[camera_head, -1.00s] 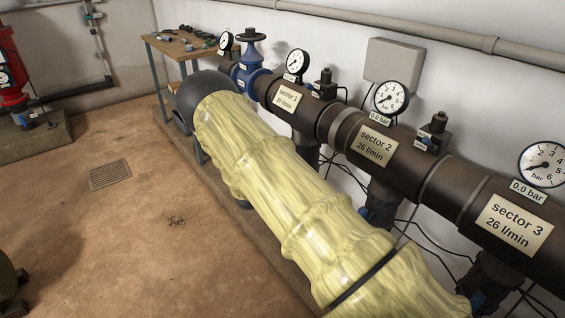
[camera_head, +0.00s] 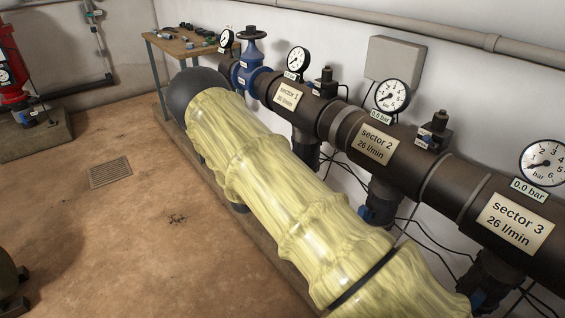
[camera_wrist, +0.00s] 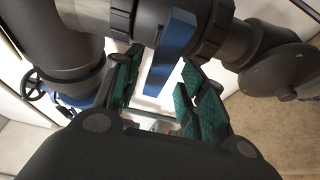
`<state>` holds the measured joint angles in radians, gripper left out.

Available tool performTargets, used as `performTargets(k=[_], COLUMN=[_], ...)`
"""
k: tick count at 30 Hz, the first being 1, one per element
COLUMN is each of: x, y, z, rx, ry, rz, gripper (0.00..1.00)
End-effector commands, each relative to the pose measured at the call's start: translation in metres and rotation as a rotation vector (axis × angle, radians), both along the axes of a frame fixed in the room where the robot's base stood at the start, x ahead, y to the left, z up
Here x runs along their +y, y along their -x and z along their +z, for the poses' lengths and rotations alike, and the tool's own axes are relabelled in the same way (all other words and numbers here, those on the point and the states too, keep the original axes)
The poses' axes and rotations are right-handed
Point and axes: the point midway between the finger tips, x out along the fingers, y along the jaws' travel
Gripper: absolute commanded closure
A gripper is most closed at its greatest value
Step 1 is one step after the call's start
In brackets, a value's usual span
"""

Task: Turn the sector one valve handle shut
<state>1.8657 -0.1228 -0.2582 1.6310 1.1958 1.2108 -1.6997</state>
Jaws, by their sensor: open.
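A flat blue valve handle (camera_wrist: 172,55) shows in the wrist view, hanging down from a dark pipe fitting. It lies between the two teal-padded fingers of my gripper (camera_wrist: 163,82), nearer the right one, with gaps visible on both sides. My gripper is open. In the head view the sector 1 plate (camera_head: 289,96) marks the pipe, and its dark downward branch (camera_head: 306,148) is partly visible. The sector one handle is hidden there behind my yellow-sleeved arm, and my gripper is also hidden.
The sector 2 branch (camera_head: 384,196) and sector 3 plate (camera_head: 515,222) are to the right. A blue handwheel valve (camera_head: 250,62) stands at the pipe's far end. Thin black cables hang behind the branches.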

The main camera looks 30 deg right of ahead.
Motion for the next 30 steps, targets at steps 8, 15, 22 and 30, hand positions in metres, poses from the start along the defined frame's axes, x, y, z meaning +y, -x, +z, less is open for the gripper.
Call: performTargets(k=[8, 15, 22, 30], x=[0.047, 0.073, 0.081, 0.081], y=[0.023, 0.037, 0.042, 0.042], z=[0.001, 0.0, 0.0, 0.0], rx=[0.0, 0.0, 0.0, 0.0], ry=[-0.001, -0.001, 0.0, -0.001], rz=[0.001, 0.0, -0.001, -0.001], gripper=[0.59, 0.59, 0.59, 0.59])
